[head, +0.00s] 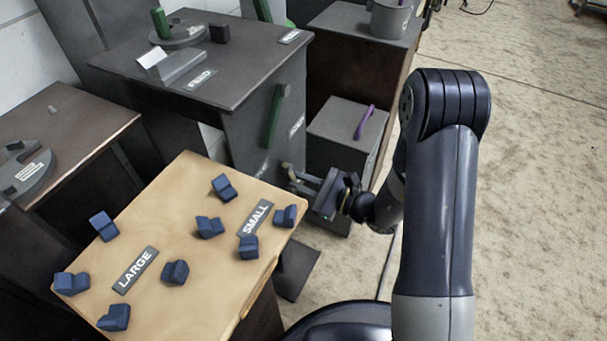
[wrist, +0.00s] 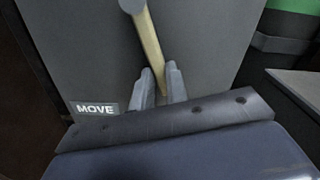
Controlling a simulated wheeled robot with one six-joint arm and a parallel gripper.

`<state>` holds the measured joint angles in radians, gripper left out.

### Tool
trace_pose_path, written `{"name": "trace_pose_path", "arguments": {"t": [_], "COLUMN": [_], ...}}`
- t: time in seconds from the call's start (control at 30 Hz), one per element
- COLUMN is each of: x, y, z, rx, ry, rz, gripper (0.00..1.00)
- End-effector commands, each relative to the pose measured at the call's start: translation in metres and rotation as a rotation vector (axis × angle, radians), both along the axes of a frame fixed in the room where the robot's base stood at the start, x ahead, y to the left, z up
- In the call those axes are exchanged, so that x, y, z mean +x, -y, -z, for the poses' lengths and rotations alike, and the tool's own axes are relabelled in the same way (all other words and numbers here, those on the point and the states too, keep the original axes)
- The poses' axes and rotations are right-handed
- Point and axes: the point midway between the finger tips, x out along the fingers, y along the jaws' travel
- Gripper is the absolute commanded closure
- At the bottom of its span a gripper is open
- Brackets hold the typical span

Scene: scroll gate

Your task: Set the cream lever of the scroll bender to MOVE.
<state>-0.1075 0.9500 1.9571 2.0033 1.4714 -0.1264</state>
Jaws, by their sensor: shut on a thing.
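The cream lever (wrist: 150,42) shows in the wrist view on a dark grey panel. It hangs from a round grey pivot at the top and slants down and slightly right. My gripper (wrist: 159,82) is shut on its lower end. The white-lettered MOVE plate (wrist: 95,108) lies on the panel to the lower left, apart from the lever. In the head view my gripper (head: 292,177) is low beside the dark cabinet, right of the wooden table. I cannot make out the cream lever clearly there.
A green lever (head: 274,115) is on the dark cabinet's side (head: 240,140), above my gripper. The wooden table (head: 180,205) with several blue blocks and LARGE and SMALL plates stands close left. A grey box (head: 340,125) with a purple handle (head: 364,122) is behind. Floor at right is clear.

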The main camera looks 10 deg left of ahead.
Motion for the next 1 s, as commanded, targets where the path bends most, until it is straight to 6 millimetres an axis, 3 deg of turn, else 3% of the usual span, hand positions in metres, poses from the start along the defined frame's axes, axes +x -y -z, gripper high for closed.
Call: {"name": "trace_pose_path", "arguments": {"t": [0.6,1.0], "x": [-0.042,-0.06], "y": [-0.014,-0.021], "z": [0.0,-0.007], "rx": [0.19,0.282], "ry": [-0.556,-0.818], "rz": [-0.002,0.0], "gripper": [1.0,1.0]}}
